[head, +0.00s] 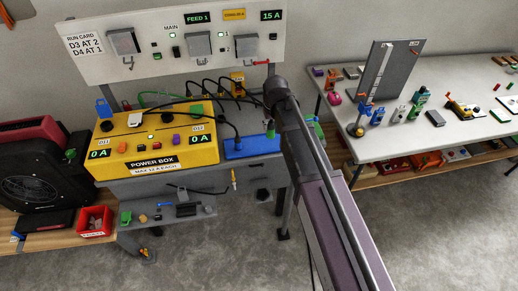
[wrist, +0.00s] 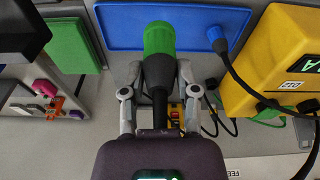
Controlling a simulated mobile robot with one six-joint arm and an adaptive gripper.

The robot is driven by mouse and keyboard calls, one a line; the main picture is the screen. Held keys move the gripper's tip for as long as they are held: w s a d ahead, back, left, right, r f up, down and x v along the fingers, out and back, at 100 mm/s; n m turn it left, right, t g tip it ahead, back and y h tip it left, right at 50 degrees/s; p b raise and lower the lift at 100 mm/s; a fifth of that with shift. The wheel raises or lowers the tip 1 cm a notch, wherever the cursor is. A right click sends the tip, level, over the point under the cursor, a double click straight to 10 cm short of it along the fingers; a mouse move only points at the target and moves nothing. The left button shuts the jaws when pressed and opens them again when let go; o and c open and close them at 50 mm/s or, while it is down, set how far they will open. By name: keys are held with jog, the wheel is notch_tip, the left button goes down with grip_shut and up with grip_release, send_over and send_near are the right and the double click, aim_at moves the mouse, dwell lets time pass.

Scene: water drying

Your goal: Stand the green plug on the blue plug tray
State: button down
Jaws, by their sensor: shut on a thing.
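The green plug (wrist: 160,40) has a green end and a black body. My gripper (wrist: 157,88) is shut around the black body in the wrist view, with the green end pointing away from it. The blue plug tray (wrist: 115,27) lies beyond the green end; whether they touch cannot be told. In the head view, a green bit of the plug (head: 270,134) shows below my gripper (head: 271,118), by the right part of the blue tray (head: 250,152). My arm hides part of that area.
A yellow power box (head: 155,150) stands left of the tray. Several black cables (head: 215,88) arch behind. A green block (wrist: 72,45) sits on the tray's other side.

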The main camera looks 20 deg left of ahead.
jog(key=w+a+f+n+b, duration=0.2)
jog(key=w+a+f+n, duration=0.1)
jog(key=w+a, duration=0.2)
jog(key=shift+w, duration=0.55)
jog(key=shift+d+f, duration=0.1)
jog(key=shift+f, duration=0.05)
jog(key=b, duration=0.7)
send_over(263, 144)
notch_tip(263, 144, down, 6)
jog(key=shift+w+f, duration=0.1)
jog(key=shift+w, duration=0.05)
jog(key=shift+f, duration=0.1)
jog(key=shift+f+b, duration=1.65)
jog(key=shift+f, duration=0.1)
jog(key=shift+f, duration=0.1)
jog(key=shift+c, duration=1.8)
grip_release()
